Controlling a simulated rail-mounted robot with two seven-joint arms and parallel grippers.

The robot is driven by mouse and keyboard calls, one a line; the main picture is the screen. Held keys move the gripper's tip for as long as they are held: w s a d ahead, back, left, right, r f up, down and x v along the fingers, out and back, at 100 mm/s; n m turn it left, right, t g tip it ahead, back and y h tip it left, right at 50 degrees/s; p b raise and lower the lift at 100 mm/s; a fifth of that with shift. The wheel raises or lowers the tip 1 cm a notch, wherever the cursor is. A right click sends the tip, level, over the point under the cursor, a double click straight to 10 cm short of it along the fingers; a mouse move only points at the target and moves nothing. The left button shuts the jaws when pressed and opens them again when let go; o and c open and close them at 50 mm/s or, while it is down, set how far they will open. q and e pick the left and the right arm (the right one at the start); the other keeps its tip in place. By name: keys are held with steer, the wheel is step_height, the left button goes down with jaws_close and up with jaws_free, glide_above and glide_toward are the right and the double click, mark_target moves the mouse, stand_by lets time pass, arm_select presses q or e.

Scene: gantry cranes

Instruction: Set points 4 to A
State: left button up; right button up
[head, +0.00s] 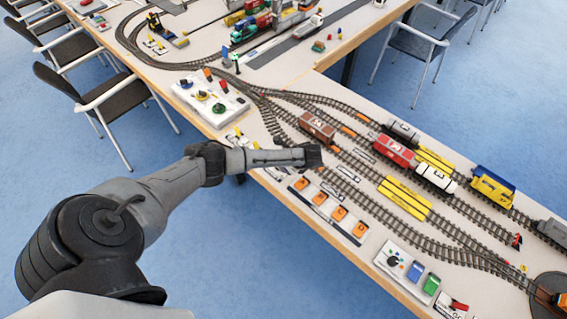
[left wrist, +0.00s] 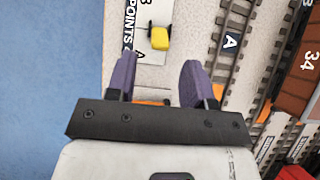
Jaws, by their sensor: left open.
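My left gripper (head: 312,155) reaches in over the front part of the track table. In the left wrist view its two purple fingers (left wrist: 158,80) stand apart with nothing held between them. A yellow lever handle (left wrist: 159,38) on a white points panel (left wrist: 152,72) lies just beyond the fingertips. The panel's printed word POINTS runs along its left side; its number is partly hidden by the left finger. A letter B shows near the top of the panel. In the head view a panel with yellow parts (head: 237,138) shows behind my arm. My right gripper is not in view.
A brown wagon (head: 317,127), also in the left wrist view (left wrist: 303,82), stands on the rails beside the gripper. Orange-square panels (head: 330,208) lie along the front edge. A red wagon (head: 393,150) stands farther right. Blue floor lies beyond the edge.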

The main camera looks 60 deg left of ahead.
arm_select(q)
steer(key=p+v, duration=0.1)
steer(key=v, duration=0.7)
steer(key=shift+d, duration=0.1)
stand_by(0.4)
